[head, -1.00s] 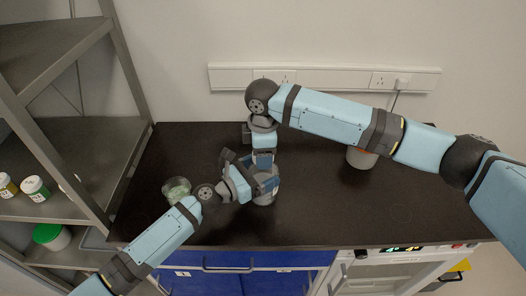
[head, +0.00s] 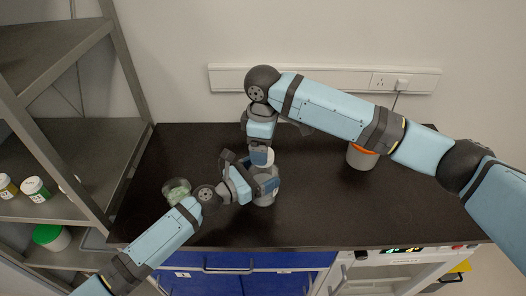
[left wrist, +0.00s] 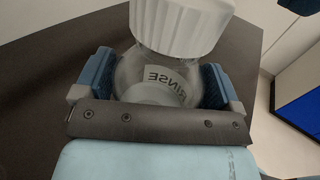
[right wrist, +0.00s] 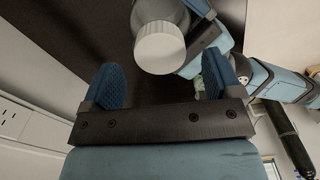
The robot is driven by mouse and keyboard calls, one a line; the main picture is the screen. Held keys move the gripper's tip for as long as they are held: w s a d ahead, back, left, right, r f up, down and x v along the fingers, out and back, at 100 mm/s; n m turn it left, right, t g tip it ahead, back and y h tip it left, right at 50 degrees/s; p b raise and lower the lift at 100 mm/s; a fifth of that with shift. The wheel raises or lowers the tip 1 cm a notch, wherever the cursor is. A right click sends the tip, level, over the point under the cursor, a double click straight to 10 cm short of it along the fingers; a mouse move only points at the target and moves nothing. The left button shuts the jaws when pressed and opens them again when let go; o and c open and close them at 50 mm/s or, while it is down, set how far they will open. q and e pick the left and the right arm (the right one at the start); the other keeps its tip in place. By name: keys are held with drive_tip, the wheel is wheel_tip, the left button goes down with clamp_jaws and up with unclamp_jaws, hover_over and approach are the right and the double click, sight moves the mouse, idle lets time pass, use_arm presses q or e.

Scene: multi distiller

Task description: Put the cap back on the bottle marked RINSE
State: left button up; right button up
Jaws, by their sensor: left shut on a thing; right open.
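The clear bottle marked RINSE (left wrist: 160,82) stands upright on the dark bench. My left gripper (left wrist: 155,88) is shut around its body; the label shows upside down between the fingers. The bottle also shows in the head view (head: 266,196), partly hidden by my left gripper (head: 262,187). The white ribbed cap (left wrist: 183,25) sits over the bottle's mouth; how tightly it is seated cannot be told. In the right wrist view the cap (right wrist: 160,47) lies just beyond the fingertips of my right gripper (right wrist: 163,78), which is open, empty and apart from it.
A glass dish with pale green contents (head: 177,190) stands left of the bottle. A grey container with an orange rim (head: 361,157) stands at the right, partly under my right arm. A metal shelf (head: 75,160) borders the left side. The bench's front right is clear.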

wheel_tip(320, 180, up, 9)
drive_tip(key=shift+f, duration=0.1)
idle(0.3)
use_arm(q)
drive_tip(key=o, duration=1.4)
drive_tip(key=shift+o, duration=0.2)
drive_tip(key=b+v, duration=0.1)
drive_tip(key=v, duration=1.2)
drive_tip(key=shift+s+a+b, duration=0.25)
drive_tip(key=shift+a+b, duration=0.05)
drive_tip(key=shift+a, duration=0.05)
use_arm(e)
drive_tip(key=shift+f, duration=0.8)
drive_tip(key=shift+s+f, duration=0.1)
